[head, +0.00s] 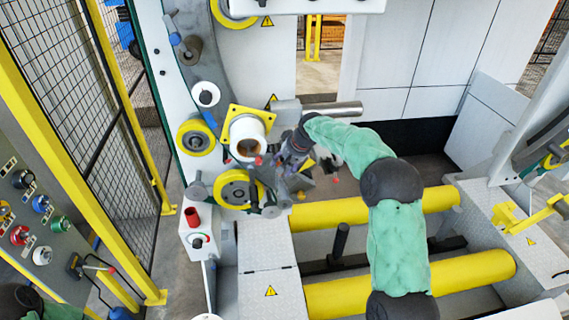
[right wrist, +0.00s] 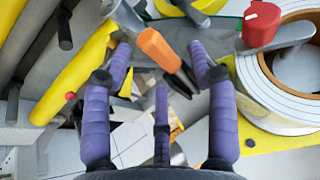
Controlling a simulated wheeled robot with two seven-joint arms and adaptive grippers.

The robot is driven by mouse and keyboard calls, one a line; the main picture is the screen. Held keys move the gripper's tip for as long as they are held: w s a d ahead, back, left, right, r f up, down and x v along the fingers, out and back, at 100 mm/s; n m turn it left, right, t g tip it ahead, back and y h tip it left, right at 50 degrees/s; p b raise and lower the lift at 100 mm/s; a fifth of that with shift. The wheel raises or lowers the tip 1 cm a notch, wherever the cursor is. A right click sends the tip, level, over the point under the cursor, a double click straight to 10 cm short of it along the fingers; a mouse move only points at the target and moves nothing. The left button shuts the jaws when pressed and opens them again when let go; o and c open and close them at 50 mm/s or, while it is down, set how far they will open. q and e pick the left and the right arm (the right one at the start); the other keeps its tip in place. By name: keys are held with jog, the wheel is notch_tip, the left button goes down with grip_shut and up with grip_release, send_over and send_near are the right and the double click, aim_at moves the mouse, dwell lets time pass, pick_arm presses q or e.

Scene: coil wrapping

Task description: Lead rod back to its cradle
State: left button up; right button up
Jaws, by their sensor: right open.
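My right gripper (head: 289,156) is beside the white roll on the machine, with its arm coming in from the right. In the right wrist view its purple fingers (right wrist: 159,60) are spread open. A rod-like piece with an orange sleeve (right wrist: 158,48) and a dark end lies slantwise between the fingertips. It may be the lead rod; the fingers are not closed on it. In the head view the gripper hides most of that spot. I cannot pick out the cradle with certainty. My left gripper is outside the head view.
The white roll (head: 247,128) on its yellow plate sits close to the gripper. A grey cylinder (head: 333,109) juts out above it. Yellow rollers (head: 345,211) lie below my right arm. A red knob (right wrist: 262,22) is near the fingers. A control panel (head: 35,215) stands at left.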

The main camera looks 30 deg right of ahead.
jog(key=v, duration=1.2)
jog(key=shift+d, duration=0.1)
